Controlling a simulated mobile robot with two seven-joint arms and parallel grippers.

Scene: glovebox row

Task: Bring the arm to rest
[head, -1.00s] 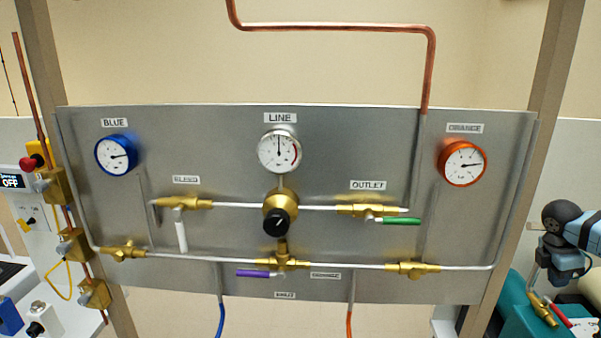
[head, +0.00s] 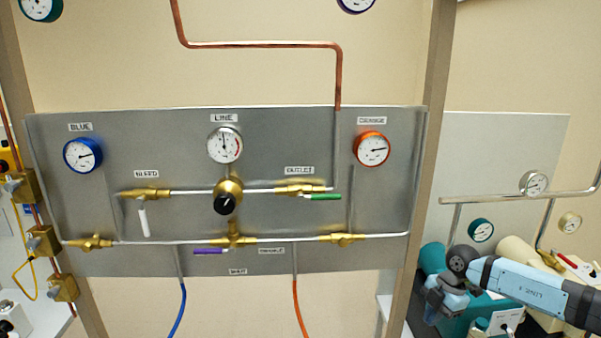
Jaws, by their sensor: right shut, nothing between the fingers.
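My right arm comes in from the lower right in the head view. Its pale blue link ends at a dark wrist joint. The right gripper (head: 438,312) hangs below that joint, pointing down, in front of teal equipment. It is shut and holds nothing that I can see; its fingertips are small and hard to make out. It is to the right of the grey gas panel (head: 300,262) and apart from it. My left gripper is not in view.
The panel carries a blue gauge (head: 83,155), a line gauge (head: 225,145), an orange gauge (head: 371,149), a black regulator knob (head: 227,204), a green handle (head: 323,197) and a purple handle (head: 210,251). A brown post (head: 432,150) stands between panel and arm. Teal equipment (head: 432,258) crowds the gripper.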

